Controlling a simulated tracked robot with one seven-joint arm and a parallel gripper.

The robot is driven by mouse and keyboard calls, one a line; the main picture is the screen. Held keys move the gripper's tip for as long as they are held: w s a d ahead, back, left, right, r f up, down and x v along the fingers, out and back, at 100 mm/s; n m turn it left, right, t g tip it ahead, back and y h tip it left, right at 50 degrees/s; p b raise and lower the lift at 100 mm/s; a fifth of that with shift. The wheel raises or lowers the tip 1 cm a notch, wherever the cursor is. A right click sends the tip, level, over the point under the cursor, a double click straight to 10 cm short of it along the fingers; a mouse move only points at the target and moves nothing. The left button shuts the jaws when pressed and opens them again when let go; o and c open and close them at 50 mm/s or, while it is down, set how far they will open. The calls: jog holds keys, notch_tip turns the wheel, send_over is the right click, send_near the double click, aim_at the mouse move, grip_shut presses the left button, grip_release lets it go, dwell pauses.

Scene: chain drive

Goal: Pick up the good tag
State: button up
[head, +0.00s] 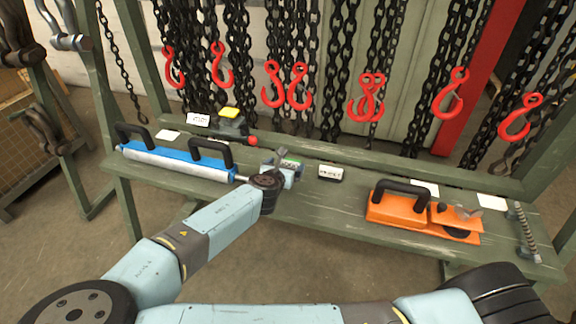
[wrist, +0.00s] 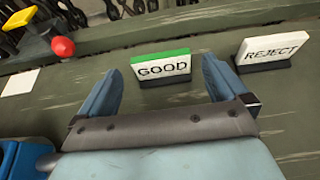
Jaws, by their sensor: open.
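The good tag (wrist: 162,69) is a white block with a green top edge and the word GOOD, standing in a dark base on the green bench. In the wrist view it lies ahead, between the lines of my two fingers. My gripper (wrist: 160,77) is open and empty, with one finger on either side of the tag's near side. In the head view the good tag (head: 290,163) is partly hidden behind my gripper (head: 284,167). I cannot tell whether the fingers touch it. The reject tag (wrist: 274,50) stands to its right, and also shows in the head view (head: 330,172).
A blue cylindrical tool (head: 175,161) with black handles lies left on the bench (head: 300,212). A device with a yellow top (head: 231,113) and red knob stands behind it. An orange tool (head: 415,213) sits right. Chains with red hooks (head: 272,84) hang behind.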

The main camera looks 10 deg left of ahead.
aim_at(289, 162)
jog(key=shift+x, duration=2.45)
jog(key=shift+d, duration=0.1)
jog(key=shift+c, duration=0.5)
jog(key=c, duration=0.8)
jog(key=shift+o, duration=0.2)
